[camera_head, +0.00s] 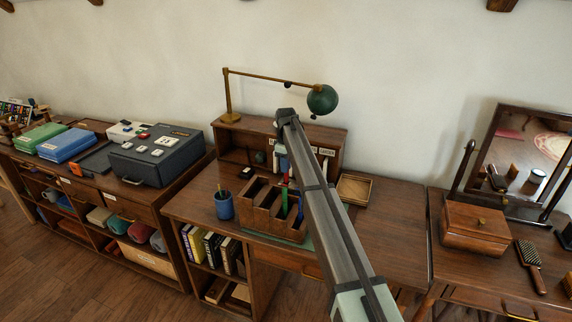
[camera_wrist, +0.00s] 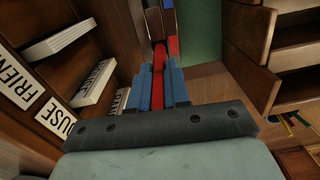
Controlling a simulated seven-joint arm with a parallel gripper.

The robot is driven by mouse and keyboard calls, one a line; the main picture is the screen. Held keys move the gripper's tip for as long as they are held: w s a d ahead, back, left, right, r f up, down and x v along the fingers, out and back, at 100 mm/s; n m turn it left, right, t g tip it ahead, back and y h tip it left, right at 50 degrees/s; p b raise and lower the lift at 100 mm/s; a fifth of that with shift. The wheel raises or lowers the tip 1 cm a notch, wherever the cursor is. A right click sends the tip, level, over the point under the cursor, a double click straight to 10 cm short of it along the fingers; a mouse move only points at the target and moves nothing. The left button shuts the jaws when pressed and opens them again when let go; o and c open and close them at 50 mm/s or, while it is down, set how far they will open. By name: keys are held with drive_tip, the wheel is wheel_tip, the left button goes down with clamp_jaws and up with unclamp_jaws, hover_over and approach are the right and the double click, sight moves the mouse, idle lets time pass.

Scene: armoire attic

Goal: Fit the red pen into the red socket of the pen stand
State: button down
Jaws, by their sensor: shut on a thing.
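The wooden pen stand (camera_head: 262,222) stands on the middle desk, with stepped slots. In the head view the red pen (camera_head: 285,190) is upright, just above or at the stand's right part. My gripper (camera_head: 282,165) is shut on it, partly hidden behind my arm. In the wrist view the red pen (camera_wrist: 158,75) lies between the blue fingers of my gripper (camera_wrist: 160,88). Small red and blue patches show past the fingertips. I cannot tell whether the pen's lower end is inside a socket.
A blue cup (camera_head: 223,206) stands left of the stand. A desk shelf (camera_head: 240,142) with labels is behind it, and a green lamp (camera_head: 322,99) hangs above. A shallow wooden tray (camera_head: 354,189) lies to the right. The desktop farther right is clear.

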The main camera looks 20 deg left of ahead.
sight(286, 182)
drive_tip(key=shift+f, duration=1.95)
drive_tip(key=c, duration=1)
unclamp_jaws()
drive_tip(key=shift+r, duration=0.1)
wheel_tip(286, 182, up, 14)
drive_tip(key=shift+f, duration=0.15)
